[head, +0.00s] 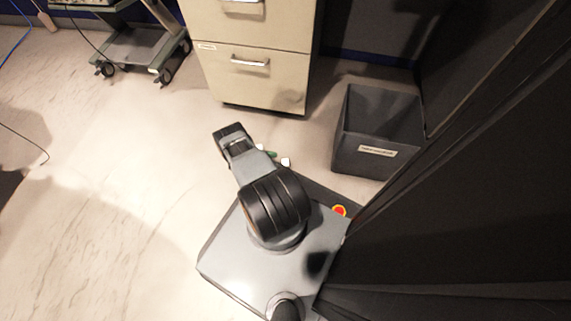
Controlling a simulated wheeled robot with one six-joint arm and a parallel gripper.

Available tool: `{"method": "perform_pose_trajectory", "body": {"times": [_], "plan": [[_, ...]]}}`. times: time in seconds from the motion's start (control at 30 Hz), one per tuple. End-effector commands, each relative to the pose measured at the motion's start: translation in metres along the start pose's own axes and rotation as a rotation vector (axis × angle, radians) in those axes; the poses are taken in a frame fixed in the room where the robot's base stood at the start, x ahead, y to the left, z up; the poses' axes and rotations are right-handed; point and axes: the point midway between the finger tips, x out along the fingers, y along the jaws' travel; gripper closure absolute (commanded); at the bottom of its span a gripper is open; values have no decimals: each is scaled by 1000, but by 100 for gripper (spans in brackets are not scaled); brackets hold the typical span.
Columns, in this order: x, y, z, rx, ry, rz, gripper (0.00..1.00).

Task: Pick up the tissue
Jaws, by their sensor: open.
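A small white object (285,162), possibly the tissue, lies on the floor just to the right of my arm. Another small white bit (260,147) and a small green thing (271,154) are beside it, partly hidden by my arm. They are too small to identify surely. My gripper (232,138) appears as the dark far end of my arm, up and left of these objects and apart from them in the picture. It is open, and nothing is seen held in it. Its fingertips are hard to make out from above.
A beige drawer cabinet (250,75) stands behind the small objects. A grey open bin (375,145) with a label stands to their right. A dark panel (480,200) fills the right side. A wheeled cart (140,45) is at the upper left. The left floor is mostly clear.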

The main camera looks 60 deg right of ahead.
Motion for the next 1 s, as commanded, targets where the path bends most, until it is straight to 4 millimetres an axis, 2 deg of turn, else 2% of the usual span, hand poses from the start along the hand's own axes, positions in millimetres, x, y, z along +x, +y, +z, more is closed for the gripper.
{"method": "perform_pose_trajectory", "body": {"times": [0.3,0.43,0.67,1.0], "plan": [[41,0,0,1,0,-3,23],[48,0,1,1,0,-2,23],[49,0,1,0,1,-1,23],[49,0,1,0,1,-1,54]]}}
